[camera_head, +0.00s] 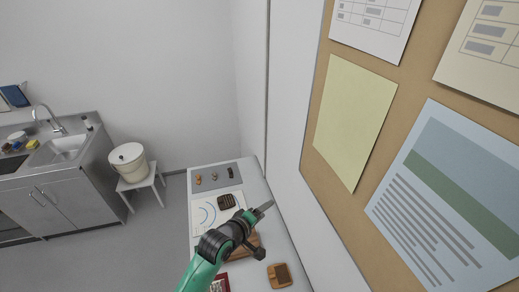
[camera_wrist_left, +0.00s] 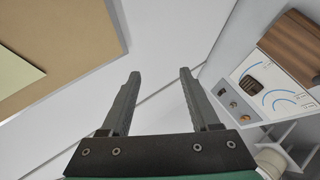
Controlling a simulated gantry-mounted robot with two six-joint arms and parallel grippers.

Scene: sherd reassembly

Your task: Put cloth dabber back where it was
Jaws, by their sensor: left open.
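My left gripper (camera_head: 266,209) is above the table along the right wall. In the left wrist view its two fingers (camera_wrist_left: 160,73) are apart with nothing between them, only pale wall behind. Several small items lie on a grey mat (camera_head: 206,187) at the table's far end: an orange-brown one (camera_head: 198,180), a small pale-brown one (camera_head: 214,176) and a dark one (camera_head: 230,172). I cannot tell which thing, if any, is the cloth dabber. My right gripper is not in view.
A white sheet with blue arcs (camera_head: 203,213) and a dark ridged piece (camera_head: 227,201) lie on the table. A wooden block (camera_wrist_left: 292,44) is beside the sheet. A brown piece (camera_head: 279,275) lies nearer. A pinboard (camera_head: 312,150) hangs right; a bucket (camera_head: 128,162) and sink (camera_head: 66,147) are left.

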